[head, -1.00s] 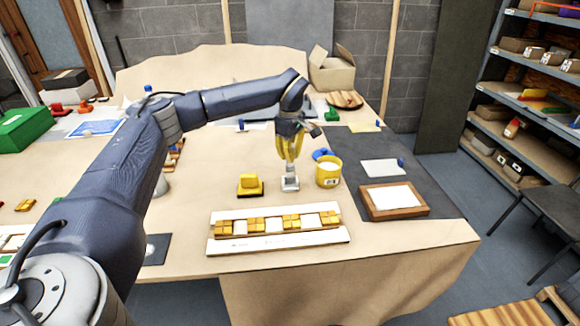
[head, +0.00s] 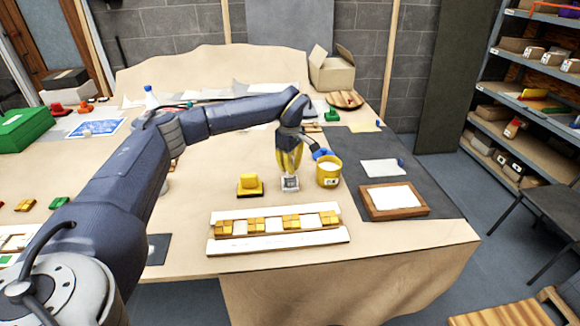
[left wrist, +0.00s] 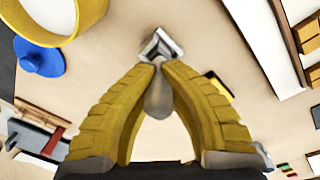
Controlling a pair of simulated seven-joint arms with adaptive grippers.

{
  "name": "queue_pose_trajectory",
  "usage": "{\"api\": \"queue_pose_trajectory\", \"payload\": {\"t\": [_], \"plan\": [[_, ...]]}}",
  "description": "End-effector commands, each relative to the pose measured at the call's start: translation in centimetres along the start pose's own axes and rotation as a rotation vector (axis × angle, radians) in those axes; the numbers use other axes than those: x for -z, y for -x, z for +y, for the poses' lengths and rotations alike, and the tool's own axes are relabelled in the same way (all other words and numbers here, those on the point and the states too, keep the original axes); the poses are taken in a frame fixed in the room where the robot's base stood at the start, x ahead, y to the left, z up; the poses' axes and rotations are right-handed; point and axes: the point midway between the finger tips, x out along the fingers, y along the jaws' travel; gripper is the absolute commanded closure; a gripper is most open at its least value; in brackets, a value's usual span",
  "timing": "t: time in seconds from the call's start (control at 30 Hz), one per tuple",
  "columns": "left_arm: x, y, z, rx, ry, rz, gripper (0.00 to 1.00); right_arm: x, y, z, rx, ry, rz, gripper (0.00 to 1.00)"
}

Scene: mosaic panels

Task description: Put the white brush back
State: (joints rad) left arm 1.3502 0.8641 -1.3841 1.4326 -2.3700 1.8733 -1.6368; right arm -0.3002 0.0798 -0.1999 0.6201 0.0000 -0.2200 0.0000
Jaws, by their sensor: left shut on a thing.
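My left gripper (head: 289,172) is shut at the middle of the table, with its yellow fingers pointing down. In the left wrist view its fingertips (left wrist: 158,68) close on the white brush, whose pale rounded handle (left wrist: 158,98) shows between the fingers. A small square grey-white piece (head: 290,184) is directly below the fingertips; it also shows in the left wrist view (left wrist: 161,45). I cannot tell whether it is the brush's head or a separate holder. My right gripper is not in view.
A yellow pot (head: 328,174) with white contents stands close right of the gripper, a blue piece (head: 322,155) behind it. A yellow block (head: 249,185) is to the left. A tile-covered panel (head: 275,225) lies in front, and a wood-framed white panel (head: 393,198) lies right.

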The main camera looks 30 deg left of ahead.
Motion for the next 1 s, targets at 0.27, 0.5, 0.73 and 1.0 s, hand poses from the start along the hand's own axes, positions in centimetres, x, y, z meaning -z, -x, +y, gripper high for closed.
{"api": "queue_pose_trajectory", "payload": {"t": [0.27, 0.5, 0.73, 1.0], "plan": [[0.0, -0.1, 0.0, 0.000, 0.000, 0.000, 0.73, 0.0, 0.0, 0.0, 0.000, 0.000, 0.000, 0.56], [0.0, 0.2, 0.0, -0.001, 0.000, 0.000, 0.73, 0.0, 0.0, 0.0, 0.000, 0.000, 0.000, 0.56], [0.1, 2.7, 0.1, -0.003, 0.000, 0.002, 0.73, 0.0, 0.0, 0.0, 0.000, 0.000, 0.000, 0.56], [0.1, 7.3, 0.1, -0.003, 0.001, 0.002, 0.73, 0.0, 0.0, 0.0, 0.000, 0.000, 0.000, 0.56]]}}
